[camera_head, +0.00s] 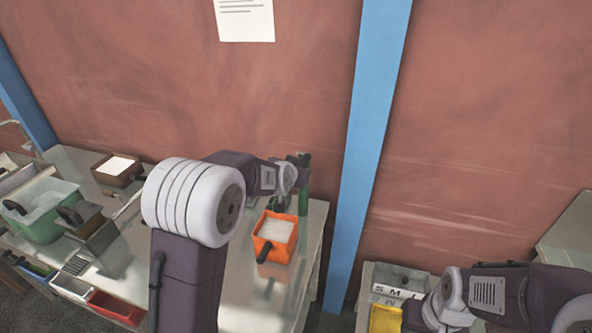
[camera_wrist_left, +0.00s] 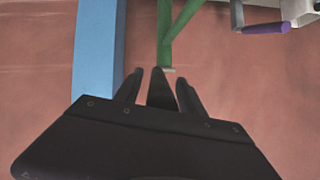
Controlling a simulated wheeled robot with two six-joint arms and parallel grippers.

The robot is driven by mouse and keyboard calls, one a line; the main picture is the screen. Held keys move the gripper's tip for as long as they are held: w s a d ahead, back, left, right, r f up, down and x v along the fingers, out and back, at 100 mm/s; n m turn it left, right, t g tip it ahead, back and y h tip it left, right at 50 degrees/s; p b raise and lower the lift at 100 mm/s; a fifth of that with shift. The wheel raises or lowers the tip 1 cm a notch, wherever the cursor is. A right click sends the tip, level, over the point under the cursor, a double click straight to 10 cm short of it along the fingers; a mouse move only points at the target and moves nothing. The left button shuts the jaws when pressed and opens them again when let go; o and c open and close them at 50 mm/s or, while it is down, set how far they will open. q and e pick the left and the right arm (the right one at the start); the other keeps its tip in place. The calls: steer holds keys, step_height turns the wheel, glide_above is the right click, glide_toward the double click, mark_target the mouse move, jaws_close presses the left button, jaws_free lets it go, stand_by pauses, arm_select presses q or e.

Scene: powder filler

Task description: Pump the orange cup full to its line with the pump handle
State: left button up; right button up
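My left arm crosses the bench in the head view, and its gripper (camera_head: 303,163) is at the far right end, beside a green upright (camera_head: 303,200). In the left wrist view the gripper's dark prongs (camera_wrist_left: 158,85) point up toward a green frame (camera_wrist_left: 172,35); whether they are open or shut is unclear. A purple grip (camera_wrist_left: 265,28) on a grey part is above and to the right, apart from the prongs. It may be the pump handle. I cannot make out the orange cup for certain. An orange bin (camera_head: 258,228) of white powder with a dark handle stands near the gripper.
A green tub (camera_head: 40,232), a brown box (camera_head: 118,180) and a red tray (camera_head: 117,310) are on the left. A blue post (camera_head: 366,150) stands behind the bench's right end. My right arm is over a yellow bin (camera_head: 385,320) at lower right.

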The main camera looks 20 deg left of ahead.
arm_select(q)
steer(key=v, duration=0.9)
stand_by(0.3)
